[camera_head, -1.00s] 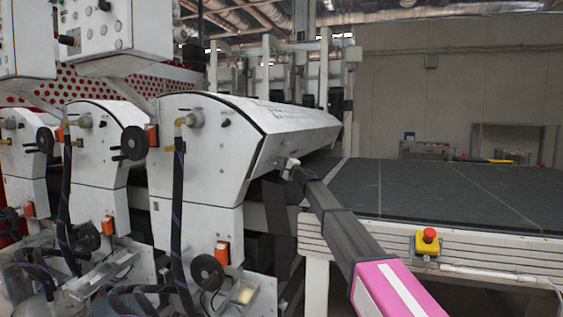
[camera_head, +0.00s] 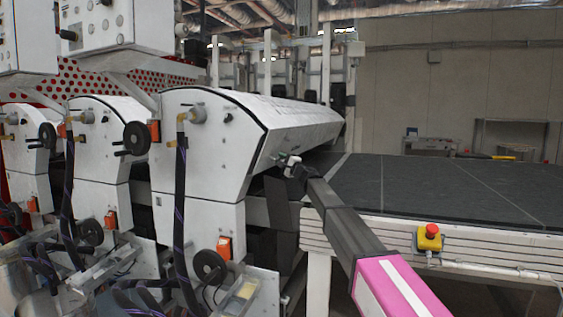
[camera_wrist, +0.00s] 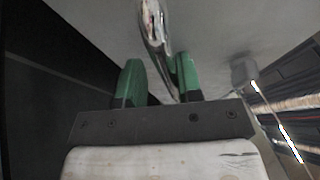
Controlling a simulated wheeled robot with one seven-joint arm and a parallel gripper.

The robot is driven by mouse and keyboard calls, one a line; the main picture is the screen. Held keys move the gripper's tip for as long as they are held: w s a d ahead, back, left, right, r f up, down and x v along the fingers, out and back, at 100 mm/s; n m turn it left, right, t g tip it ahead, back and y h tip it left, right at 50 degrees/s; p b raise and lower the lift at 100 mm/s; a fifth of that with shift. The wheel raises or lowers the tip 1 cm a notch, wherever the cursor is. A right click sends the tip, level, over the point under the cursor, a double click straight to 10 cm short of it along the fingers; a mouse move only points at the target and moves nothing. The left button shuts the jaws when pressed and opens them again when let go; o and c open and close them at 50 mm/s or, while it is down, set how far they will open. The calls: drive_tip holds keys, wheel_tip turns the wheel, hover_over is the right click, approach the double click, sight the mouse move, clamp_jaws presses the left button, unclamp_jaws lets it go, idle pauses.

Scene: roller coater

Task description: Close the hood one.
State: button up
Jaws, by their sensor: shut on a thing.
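The nearest hood (camera_head: 255,118) is a long white curved cover on top of the closest roller unit, and its lower front edge lies near the dark conveyor. My gripper (camera_head: 284,160) is at the front face of this hood, near its lower edge. In the wrist view, the green fingers of my gripper (camera_wrist: 158,84) stand on either side of a shiny metal handle (camera_wrist: 152,25) that runs out from the pale hood surface (camera_wrist: 215,35). The fingers are closed on the handle. In the head view the handle is mostly hidden by my gripper.
A dark conveyor bed (camera_head: 420,190) stretches to the right. Its white side frame (camera_head: 400,240) carries a yellow box with a red button (camera_head: 430,233). More white roller units (camera_head: 98,140) with hoses and handwheels stand to the left.

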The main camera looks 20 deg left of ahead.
drive_tip(key=v, duration=1.1)
